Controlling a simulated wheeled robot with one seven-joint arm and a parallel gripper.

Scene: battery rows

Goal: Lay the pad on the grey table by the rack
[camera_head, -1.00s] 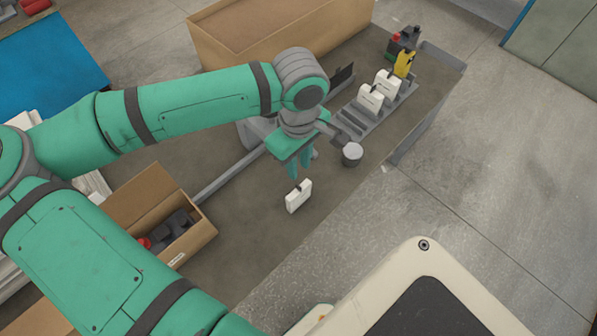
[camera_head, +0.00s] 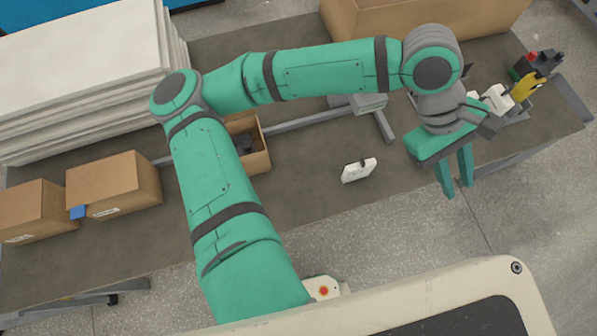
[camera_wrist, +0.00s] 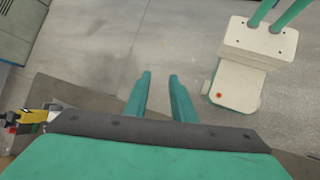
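A white pad (camera_head: 359,173) with a dark notch rests by itself on the grey-brown table (camera_head: 300,205), near its front edge. I cannot tell whether it lies flat or stands on its edge. The rack (camera_head: 512,118) is at the right end of the table, partly hidden behind my wrist, with a white pad (camera_head: 497,98) and a yellow item (camera_head: 527,86) in it. My gripper (camera_head: 459,189) is to the right of the lone pad, over the table's front edge. Its fingers are apart with nothing between them, as the wrist view (camera_wrist: 160,78) also shows.
Cardboard boxes (camera_head: 120,185) and a stack of white boards (camera_head: 85,75) occupy the left of the table. A long carton (camera_head: 430,18) stands behind. A small open box (camera_head: 257,150) sits by my arm. Bare table surrounds the lone pad.

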